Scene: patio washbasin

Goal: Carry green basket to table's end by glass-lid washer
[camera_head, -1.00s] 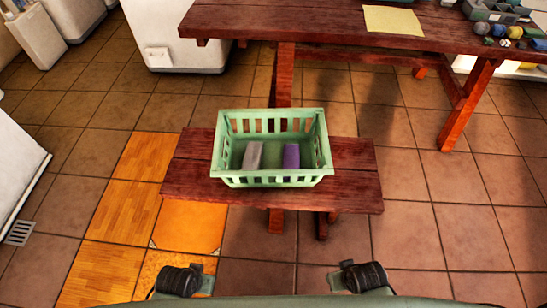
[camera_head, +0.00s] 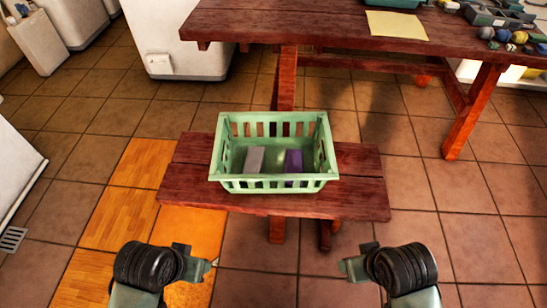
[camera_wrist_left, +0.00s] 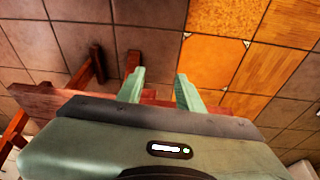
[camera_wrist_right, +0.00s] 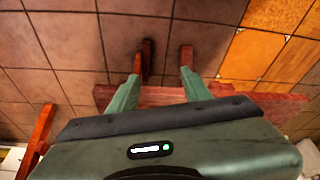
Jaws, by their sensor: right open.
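The green basket (camera_head: 272,185) stands upright on the low dark red bench (camera_head: 365,195), with a grey block (camera_head: 254,160) and a purple block (camera_head: 293,161) inside. My left gripper (camera_head: 213,263) is empty, in front of the bench and left of the basket's centre. In the left wrist view its fingers (camera_wrist_left: 160,78) stand apart. My right gripper (camera_head: 345,265) is empty, in front of the bench to the right. Its fingers (camera_wrist_right: 160,78) stand apart too. Neither gripper touches the basket. I cannot make out a glass lid on any machine.
A dark red table (camera_head: 330,22) stands behind the bench, with a yellow sheet (camera_head: 397,26) on it. Grey trays and several small balls crowd its right end. White appliances (camera_head: 183,35) stand at the back left. Tiled floor is free right of the bench.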

